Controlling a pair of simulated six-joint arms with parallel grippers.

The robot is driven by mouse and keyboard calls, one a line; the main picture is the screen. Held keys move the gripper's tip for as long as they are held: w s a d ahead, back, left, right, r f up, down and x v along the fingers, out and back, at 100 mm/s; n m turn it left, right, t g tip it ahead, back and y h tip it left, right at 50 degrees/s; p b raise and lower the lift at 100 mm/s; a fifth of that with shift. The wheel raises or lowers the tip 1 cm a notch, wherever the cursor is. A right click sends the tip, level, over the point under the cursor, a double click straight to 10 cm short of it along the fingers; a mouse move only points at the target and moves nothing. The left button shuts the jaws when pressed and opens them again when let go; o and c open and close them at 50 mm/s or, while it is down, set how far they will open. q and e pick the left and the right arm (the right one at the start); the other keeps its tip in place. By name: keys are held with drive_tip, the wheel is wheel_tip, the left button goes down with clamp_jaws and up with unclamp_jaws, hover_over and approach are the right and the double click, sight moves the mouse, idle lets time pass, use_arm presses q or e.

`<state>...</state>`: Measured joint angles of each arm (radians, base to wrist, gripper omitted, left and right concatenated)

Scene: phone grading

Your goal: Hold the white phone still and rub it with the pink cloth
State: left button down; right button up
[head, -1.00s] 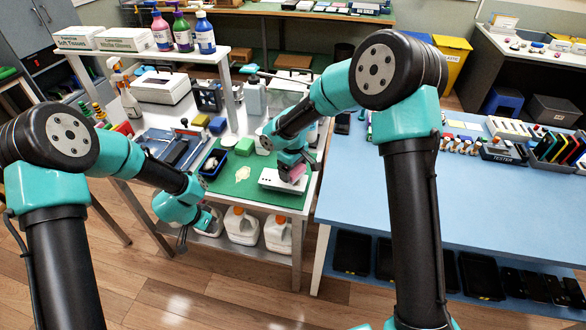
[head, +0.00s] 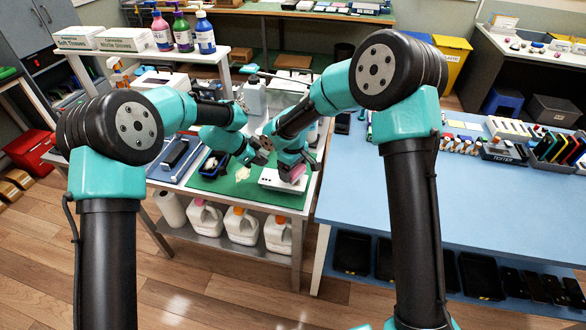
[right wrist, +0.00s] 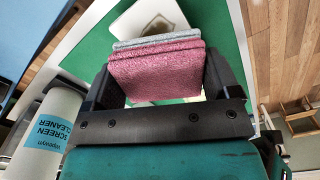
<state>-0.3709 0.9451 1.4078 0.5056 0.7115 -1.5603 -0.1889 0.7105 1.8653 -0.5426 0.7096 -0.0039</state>
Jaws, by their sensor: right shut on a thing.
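The white phone (head: 270,181) lies on the green mat (head: 218,183) in the head view. In the right wrist view a rounded white slab (right wrist: 128,30) with a dark smudged patch shows beyond the cloth. My right gripper (right wrist: 155,85) is shut on the folded pink cloth (right wrist: 160,70), which has a grey layer along its far edge. The cloth (head: 297,173) is over the phone's right part; I cannot tell whether it touches. My left gripper (head: 256,154) is above the mat, just behind and left of the phone; its jaw opening is unclear.
A crumpled cream cloth (head: 242,173) lies left of the phone. A dark blue bin (head: 212,165) stands at the mat's left edge. A screen cleaner bottle (right wrist: 48,125) stands left of my right gripper in the wrist view. The blue table (head: 420,215) at right has clear room in front.

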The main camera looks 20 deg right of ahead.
sight(268, 176)
use_arm(q)
drive_tip(key=shift+f, duration=2.65)
drive_tip(key=shift+s+a+f, duration=0.1)
drive_tip(key=shift+s+f, duration=0.05)
drive_tip(key=shift+f, duration=0.1)
drive_tip(key=shift+r, duration=0.15)
drive_tip(key=shift+r, duration=0.4)
drive_tip(key=shift+r, duration=0.15)
drive_tip(key=shift+f, duration=0.4)
idle(1.5)
drive_tip(key=shift+f, duration=0.15)
use_arm(e)
drive_tip(key=shift+f, duration=1.55)
